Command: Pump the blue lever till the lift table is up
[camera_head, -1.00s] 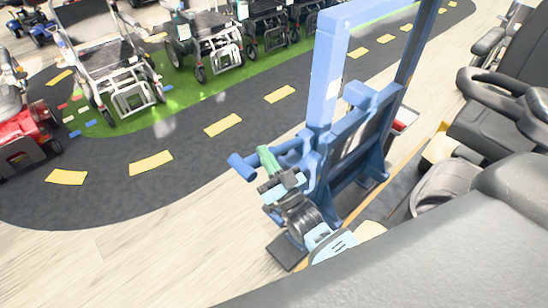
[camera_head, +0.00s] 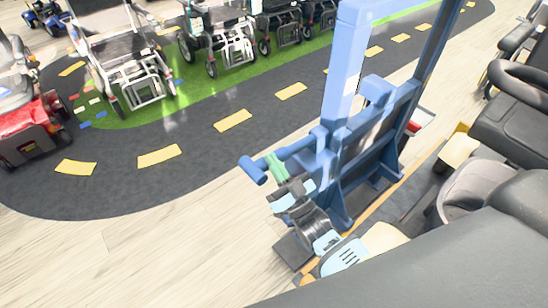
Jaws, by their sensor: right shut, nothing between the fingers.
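The blue lift table (camera_head: 372,130) stands upright right of centre in the head view, with a tall blue frame and a dark foot on the floor. The blue lever (camera_head: 252,168) sticks out from its left side and ends in a blue crossbar. My right gripper (camera_head: 277,168) is at the lever, just right of the crossbar; its green fingers are shut with nothing between them. The picture does not settle whether they touch the lever. My left gripper is not in view.
Wheelchairs (camera_head: 122,62) stand in a row on a green strip at the back. A red scooter (camera_head: 30,130) is at the far left. Black seats (camera_head: 505,130) crowd the right side. The dark track (camera_head: 200,135) and the wood floor left of the lift are clear.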

